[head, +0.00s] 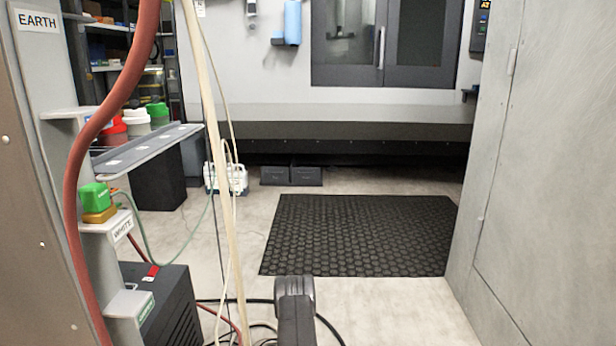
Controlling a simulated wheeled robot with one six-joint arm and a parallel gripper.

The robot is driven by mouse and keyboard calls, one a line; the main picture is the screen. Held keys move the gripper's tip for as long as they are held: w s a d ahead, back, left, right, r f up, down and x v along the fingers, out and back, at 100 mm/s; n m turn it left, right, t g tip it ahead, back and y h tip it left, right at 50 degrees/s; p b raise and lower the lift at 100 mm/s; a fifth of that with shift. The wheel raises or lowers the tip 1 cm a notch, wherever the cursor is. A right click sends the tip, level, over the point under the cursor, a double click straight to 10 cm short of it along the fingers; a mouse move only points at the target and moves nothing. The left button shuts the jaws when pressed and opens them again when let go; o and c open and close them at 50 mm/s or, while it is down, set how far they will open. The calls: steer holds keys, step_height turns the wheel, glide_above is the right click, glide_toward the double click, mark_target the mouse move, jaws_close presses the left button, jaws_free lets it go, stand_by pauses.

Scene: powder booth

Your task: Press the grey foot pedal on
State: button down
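Two dark grey low boxes sit side by side on the floor under the front of the machine at the back, the left box (275,175) and the right box (307,176). They may be foot pedals, with faint marks on their fronts that are too small to read. I cannot tell whether either is pressed or which is the grey foot pedal. A dark part of my own arm rises at the bottom centre, far from the boxes. My gripper's fingers do not show.
A black rubber mat (360,234) lies before the machine (400,130). Hanging red hose (72,200) and pale hoses (212,150) cross the left side. Cables lie on the floor in front. A grey panel (550,180) bounds the right.

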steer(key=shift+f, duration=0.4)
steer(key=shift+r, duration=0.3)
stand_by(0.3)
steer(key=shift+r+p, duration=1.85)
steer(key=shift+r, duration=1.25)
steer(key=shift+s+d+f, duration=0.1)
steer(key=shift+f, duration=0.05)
